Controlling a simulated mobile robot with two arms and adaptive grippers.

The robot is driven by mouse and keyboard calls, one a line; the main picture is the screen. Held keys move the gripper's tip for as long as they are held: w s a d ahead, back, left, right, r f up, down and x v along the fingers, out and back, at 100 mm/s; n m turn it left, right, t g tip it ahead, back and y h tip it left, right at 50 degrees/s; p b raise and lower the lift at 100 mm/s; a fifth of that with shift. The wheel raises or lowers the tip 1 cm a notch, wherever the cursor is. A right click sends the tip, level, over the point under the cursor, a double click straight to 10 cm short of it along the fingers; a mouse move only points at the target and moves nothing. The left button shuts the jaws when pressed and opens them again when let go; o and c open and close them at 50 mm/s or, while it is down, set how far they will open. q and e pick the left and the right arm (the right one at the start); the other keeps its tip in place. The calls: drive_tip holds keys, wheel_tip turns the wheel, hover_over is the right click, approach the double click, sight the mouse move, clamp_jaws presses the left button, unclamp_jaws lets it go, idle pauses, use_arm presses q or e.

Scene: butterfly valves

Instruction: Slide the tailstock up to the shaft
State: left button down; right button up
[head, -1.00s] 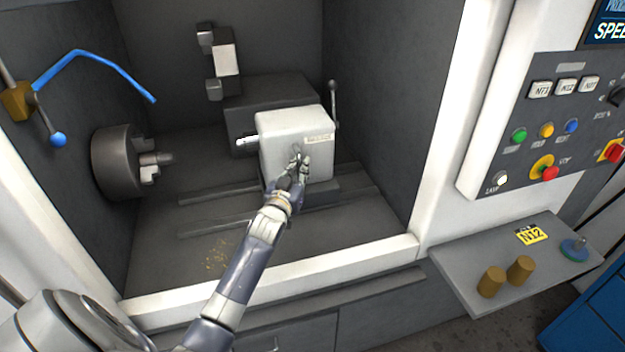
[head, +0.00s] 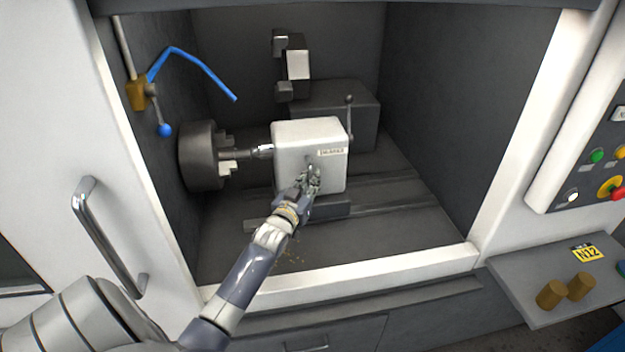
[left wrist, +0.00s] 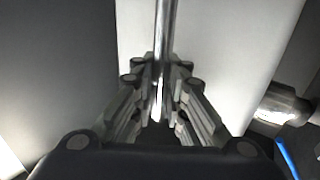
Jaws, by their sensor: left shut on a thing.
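The white tailstock (head: 300,140) stands on the rails inside the lathe, its tip (head: 264,151) pointing left. The tip meets, or nearly meets, the shaft (head: 240,154), which sticks out of the dark chuck (head: 200,157); I cannot tell whether they touch. My left gripper (head: 310,172) is at the tailstock's front face. In the left wrist view its fingers (left wrist: 160,82) are shut around a thin metal handle (left wrist: 166,28), with the tailstock's pale body behind. The handle is mostly hidden by the fingers in the head view. My right gripper is not seen.
A blue hose (head: 193,60) hangs at the upper left above the chuck. A dark block (head: 345,105) stands behind the tailstock. The white door sill (head: 350,275) runs along the front. The rails right of the tailstock are clear. A side shelf (head: 520,285) holds two brown cylinders (head: 551,294).

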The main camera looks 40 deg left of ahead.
use_arm(q)
drive_tip(key=c, duration=1.6)
unclamp_jaws()
drive_tip(key=shift+d+f, duration=0.15)
drive_tip(key=shift+c, duration=0.2)
drive_tip(key=v, duration=1.2)
